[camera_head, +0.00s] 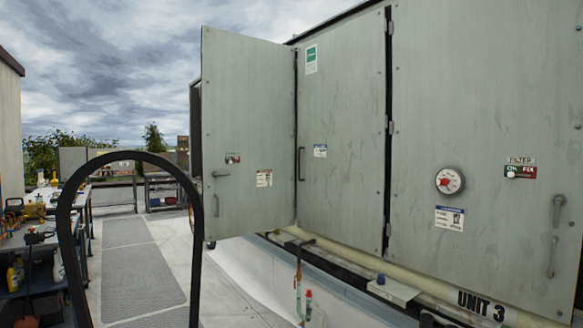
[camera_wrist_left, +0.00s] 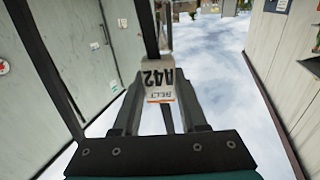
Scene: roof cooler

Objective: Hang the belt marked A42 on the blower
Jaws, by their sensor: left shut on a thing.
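The belt (camera_head: 128,155) is a black loop standing up in the left foreground of the head view, its lower end cut off by the frame. It also shows in the left wrist view (camera_wrist_left: 148,30), with a white tag (camera_wrist_left: 158,78) reading A42 BELT upside down. My left gripper (camera_wrist_left: 160,92) is shut on the belt at the tag. It does not show in the head view. My right gripper is in neither view. I cannot make out the blower in either view.
A large grey cabinet marked UNIT 3 (camera_head: 480,304) fills the right, with one door (camera_head: 245,120) swung open toward me. Pipes and a small box (camera_head: 393,289) run along its base. A cluttered workbench (camera_head: 30,240) stands left. A grey walkway mat (camera_head: 140,265) lies clear between.

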